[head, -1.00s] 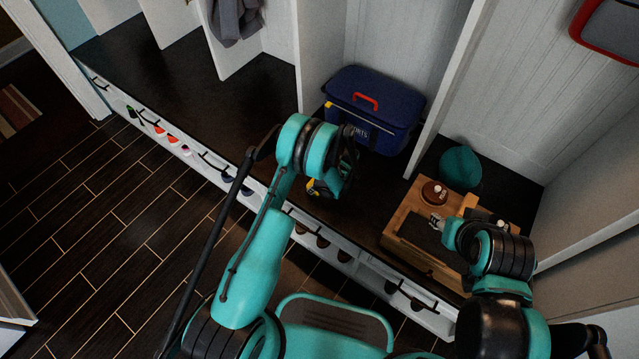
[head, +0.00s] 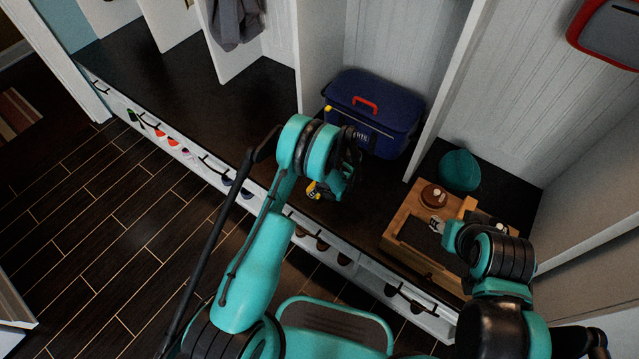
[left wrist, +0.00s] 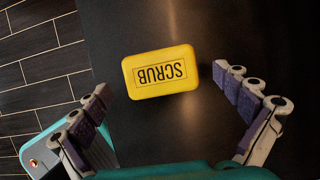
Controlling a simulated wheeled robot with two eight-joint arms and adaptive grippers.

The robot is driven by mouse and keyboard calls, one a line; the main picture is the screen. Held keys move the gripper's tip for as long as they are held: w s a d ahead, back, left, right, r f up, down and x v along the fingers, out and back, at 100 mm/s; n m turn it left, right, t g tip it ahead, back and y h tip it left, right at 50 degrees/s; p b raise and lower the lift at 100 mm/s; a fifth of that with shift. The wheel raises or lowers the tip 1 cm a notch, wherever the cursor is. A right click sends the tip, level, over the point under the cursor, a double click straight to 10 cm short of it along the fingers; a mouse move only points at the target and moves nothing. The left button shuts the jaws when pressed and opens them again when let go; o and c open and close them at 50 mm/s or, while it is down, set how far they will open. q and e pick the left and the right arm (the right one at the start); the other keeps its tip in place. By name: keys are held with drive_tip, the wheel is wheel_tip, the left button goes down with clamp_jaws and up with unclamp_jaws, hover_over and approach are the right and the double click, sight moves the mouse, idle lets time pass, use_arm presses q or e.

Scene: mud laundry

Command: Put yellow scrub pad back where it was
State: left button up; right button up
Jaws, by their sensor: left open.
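The yellow scrub pad (left wrist: 161,71) lies on the dark bench top, its black "SCRUB" lettering facing up and upside down in the left wrist view. In the head view a small yellow part of it (head: 313,190) shows beside my left gripper (head: 338,180). My left gripper (left wrist: 161,80) is open, with one finger on each side of the pad and a gap on both sides; it is not holding it. My right gripper (head: 437,224) is over the wooden box at the right; its fingers are too small to read.
A blue cooler (head: 375,105) with a red handle stands behind my left gripper. A wooden box (head: 412,249) with a brown round item (head: 434,195) on top and a teal round object (head: 460,171) are at right. The bench (head: 215,95) is clear at left.

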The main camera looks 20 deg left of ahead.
use_arm(q)
drive_tip(key=s+r+n+t+h+p, duration=0.1)
drive_tip(key=s+r+n, duration=0.2)
drive_tip(key=r, duration=0.8)
drive_tip(key=s+r+n+t+h+p, duration=0.1)
drive_tip(key=s+r+n, duration=0.25)
drive_tip(key=r, duration=0.75)
drive_tip(key=s+r+n+h+p, duration=0.1)
drive_tip(key=s+r+n, duration=0.25)
drive_tip(key=r, duration=0.75)
drive_tip(key=s+a+r+n+t+h, duration=0.1)
drive_tip(key=s+r+n+t, duration=0.2)
drive_tip(key=s+r+n, duration=0.4)
drive_tip(key=s+n, duration=0.5)
drive_tip(key=s, duration=0.3)
drive_tip(key=shift+s+t, duration=0.3)
use_arm(e)
wheel_tip(320, 180, up, 4)
drive_tip(key=shift+f, duration=0.25)
drive_tip(key=shift+o, duration=0.4)
